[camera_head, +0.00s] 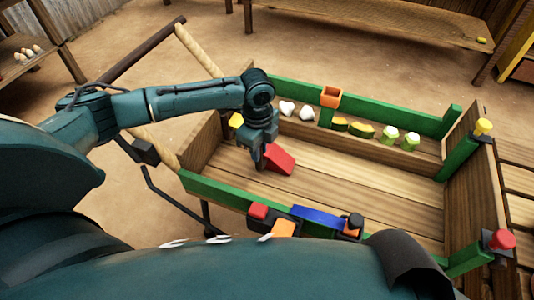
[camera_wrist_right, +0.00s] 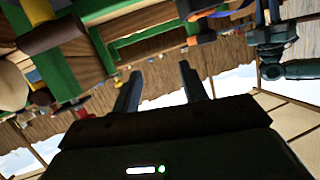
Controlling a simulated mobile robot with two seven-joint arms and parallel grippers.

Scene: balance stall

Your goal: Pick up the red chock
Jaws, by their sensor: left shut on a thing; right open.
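The red chock (camera_head: 280,159) is a red wedge-shaped block inside the wooden cart, at the left part of its bed, in the head view. My left gripper (camera_head: 262,161) points down into the cart and is shut on the chock at its left end. The gripper partly hides that end, and I cannot tell whether the chock touches the bed. My right gripper (camera_wrist_right: 160,92) shows in the right wrist view with its two fingers apart and nothing between them.
The cart has green rails (camera_head: 420,122) and a wooden bed (camera_head: 360,190), clear right of the chock. Along the far side are white pieces, an orange holder (camera_head: 331,97), and yellow and green pieces. A blue block (camera_head: 318,216) and a red block (camera_head: 258,210) sit at the near rail.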

